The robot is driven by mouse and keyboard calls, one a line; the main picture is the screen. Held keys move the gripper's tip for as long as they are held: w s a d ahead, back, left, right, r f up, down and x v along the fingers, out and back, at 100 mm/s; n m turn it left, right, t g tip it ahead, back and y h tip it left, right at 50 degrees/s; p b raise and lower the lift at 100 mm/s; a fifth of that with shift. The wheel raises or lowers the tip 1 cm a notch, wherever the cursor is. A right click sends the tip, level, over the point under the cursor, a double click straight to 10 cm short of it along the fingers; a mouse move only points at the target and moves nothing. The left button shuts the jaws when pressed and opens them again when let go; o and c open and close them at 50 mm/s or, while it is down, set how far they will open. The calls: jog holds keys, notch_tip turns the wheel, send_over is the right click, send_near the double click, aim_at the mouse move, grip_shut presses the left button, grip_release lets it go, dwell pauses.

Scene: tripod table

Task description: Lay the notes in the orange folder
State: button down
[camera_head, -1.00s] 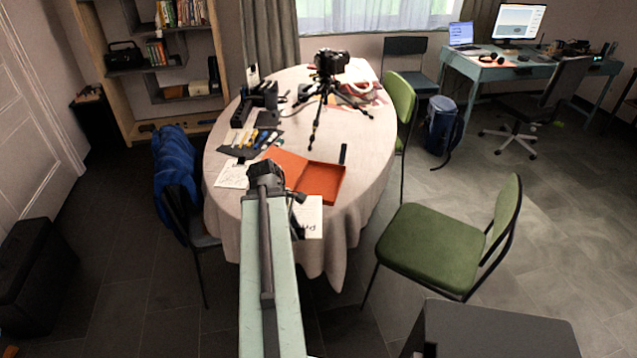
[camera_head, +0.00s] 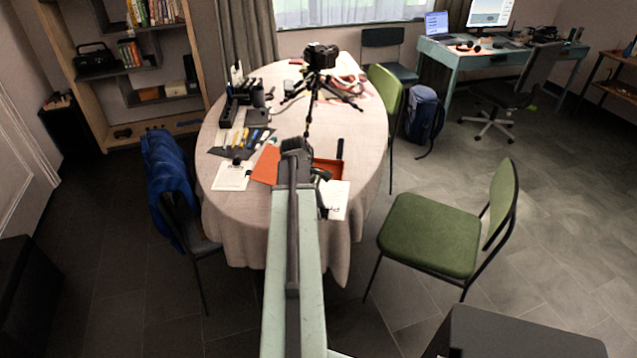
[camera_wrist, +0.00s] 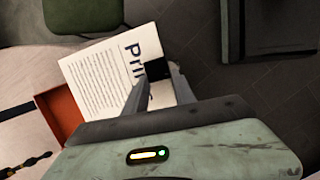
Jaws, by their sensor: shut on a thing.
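My gripper (camera_head: 297,148) shows from behind in the head view, over the near part of the table. In the wrist view my gripper (camera_wrist: 159,74) is shut on the edge of a white printed sheet (camera_wrist: 100,80) with large letters starting "Pri". A small black block sits at that edge between the fingertips. The sheet also shows in the head view (camera_head: 336,202), right of my gripper at the near table edge. The open orange folder (camera_head: 265,165) lies on the table, its middle hidden by my gripper. In the wrist view, the sheet partly covers the folder (camera_wrist: 60,112).
Another white sheet (camera_head: 231,177) lies left of the folder. Tools on a dark mat (camera_head: 228,152) lie beyond it. A camera on a tripod (camera_head: 320,58) stands at the back of the table (camera_head: 352,130). A green chair (camera_head: 430,235) stands at right.

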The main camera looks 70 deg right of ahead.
jog(key=shift+d, duration=0.65)
jog(key=w+d, duration=0.2)
jog(key=d, duration=0.2)
jog(key=w+d+f+b, duration=0.1)
jog(key=w+d, duration=0.2)
jog(key=d, duration=0.2)
jog(key=w+d, duration=0.2)
jog(key=d, duration=0.2)
jog(key=shift+w+d+f+b, duration=0.25)
jog(key=shift+w+b, duration=0.05)
jog(key=shift+w, duration=0.1)
notch_tip(320, 180, down, 4)
jog(key=b, duration=0.4)
jog(key=shift+r+p, duration=0.25)
jog(key=shift+p, duration=0.05)
jog(key=shift+f, duration=0.2)
jog(key=c, duration=1)
grip_release()
jog(key=shift+r, duration=0.1)
